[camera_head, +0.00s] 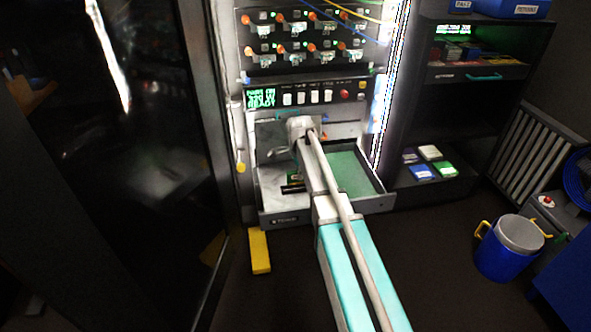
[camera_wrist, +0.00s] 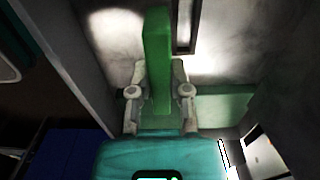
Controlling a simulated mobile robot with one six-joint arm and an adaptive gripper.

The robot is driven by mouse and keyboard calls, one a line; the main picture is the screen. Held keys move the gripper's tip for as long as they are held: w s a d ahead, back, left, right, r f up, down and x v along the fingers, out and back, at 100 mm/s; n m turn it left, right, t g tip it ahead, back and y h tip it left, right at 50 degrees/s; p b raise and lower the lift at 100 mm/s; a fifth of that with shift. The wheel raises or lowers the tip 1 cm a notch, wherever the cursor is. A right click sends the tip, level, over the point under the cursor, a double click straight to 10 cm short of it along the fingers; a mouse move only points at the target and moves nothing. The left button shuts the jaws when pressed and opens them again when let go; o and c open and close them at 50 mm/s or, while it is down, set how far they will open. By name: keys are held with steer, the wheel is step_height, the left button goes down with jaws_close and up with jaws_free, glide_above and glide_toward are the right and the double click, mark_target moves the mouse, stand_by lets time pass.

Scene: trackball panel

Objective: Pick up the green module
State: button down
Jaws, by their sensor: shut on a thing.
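The green module (camera_wrist: 157,45) is a tall, narrow green block, upright in the middle of the wrist view. My gripper (camera_wrist: 160,88) is shut on it, with one pale finger on each side and the block rising past the fingertips. In the head view my gripper (camera_head: 278,152) is over the left part of an open drawer (camera_head: 325,209) below the panel; the module cannot be made out clearly there. My wrist and arm hide part of the drawer.
The drawer has a green lining (camera_head: 352,172) on its right. Above are a button row (camera_head: 315,97) and a panel with orange knobs and cables. A dark shelf (camera_head: 470,120) stands right, a glossy dark door left. A blue bucket (camera_head: 503,258) and yellow block (camera_head: 259,251) are on the floor.

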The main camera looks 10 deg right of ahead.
steer(key=s+d+r+p, duration=0.2)
steer(key=s+r+p, duration=0.2)
steer(key=s, duration=0.6)
steer(key=shift+d+r+p, duration=0.2)
steer(key=shift+r+p, duration=0.2)
steer(key=shift+r, duration=0.5)
